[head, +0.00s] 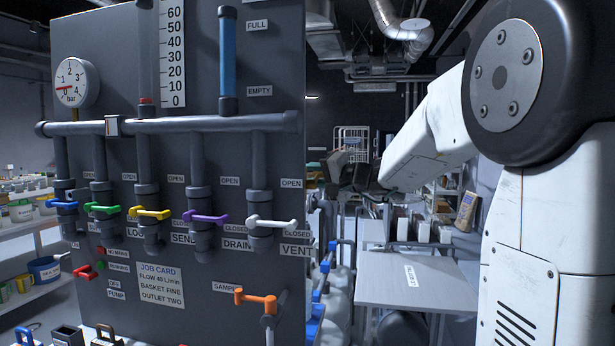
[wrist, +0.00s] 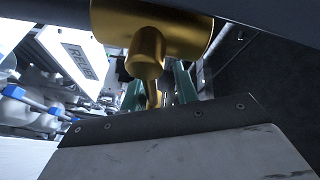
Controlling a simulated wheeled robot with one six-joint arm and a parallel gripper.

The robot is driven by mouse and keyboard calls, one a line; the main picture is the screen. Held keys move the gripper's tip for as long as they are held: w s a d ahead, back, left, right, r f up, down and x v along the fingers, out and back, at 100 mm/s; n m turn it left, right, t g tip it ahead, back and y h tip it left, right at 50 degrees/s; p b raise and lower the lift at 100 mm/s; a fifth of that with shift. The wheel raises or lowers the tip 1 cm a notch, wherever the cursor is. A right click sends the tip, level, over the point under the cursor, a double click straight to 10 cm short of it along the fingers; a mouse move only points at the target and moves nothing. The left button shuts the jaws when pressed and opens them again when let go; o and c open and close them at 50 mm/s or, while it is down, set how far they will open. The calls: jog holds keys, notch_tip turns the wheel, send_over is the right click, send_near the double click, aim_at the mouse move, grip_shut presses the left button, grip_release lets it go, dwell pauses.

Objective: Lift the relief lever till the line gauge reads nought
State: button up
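A brass fitting (wrist: 150,25) fills the top middle of the wrist view, with a rounded stub and a thin brass stem below it. I take it for the relief valve; the stem may be its lever. My gripper (wrist: 160,82) shows as two green fingers, standing apart on either side of the stem, with gaps visible. The bar gauge (head: 72,83) is at the panel's upper left in the head view. Its red needle points left, at the low end of the dial. My gripper is not visible in the head view.
The grey panel (head: 200,95) carries blue, green, yellow, purple and white levers, and an orange sample lever (head: 256,300). A job card (head: 161,285) is on it. A grey table (head: 415,285) stands right of the panel. Shelves are at the left.

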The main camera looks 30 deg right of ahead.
dwell(0.4)
jog(key=v, duration=0.7)
jog(key=shift+s, duration=0.4)
jog(key=shift+d, duration=0.1)
